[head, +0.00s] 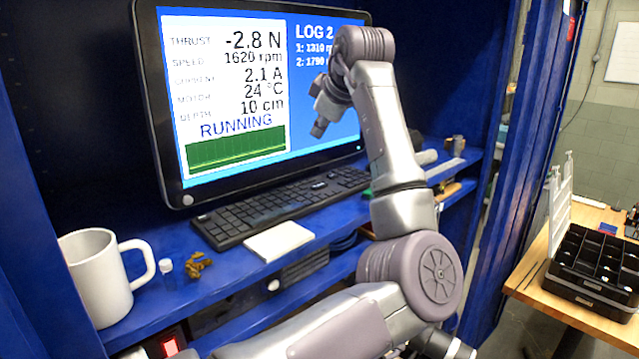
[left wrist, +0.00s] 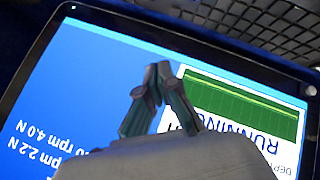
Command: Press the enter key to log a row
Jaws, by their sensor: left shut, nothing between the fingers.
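The black keyboard (head: 270,207) lies on the blue shelf in front of the monitor; its enter key is too small to tell apart. Part of the keyboard also shows at the top right of the left wrist view (left wrist: 265,22). The monitor (head: 272,172) reads RUNNING, 1620 rpm and -2.8 N, with LOG 2 and two rows beside it. My left gripper (head: 318,130) is shut and empty, in front of the screen and above the keyboard, apart from the keys. Its fingertips meet in the left wrist view (left wrist: 158,70). My right gripper is not in view.
A white mug (head: 98,275), a small white cap (head: 165,266) and a brown lump (head: 198,265) sit left on the shelf. A white pad (head: 278,241) lies before the keyboard. A black compartment box (head: 595,290) stands on a wooden bench at right.

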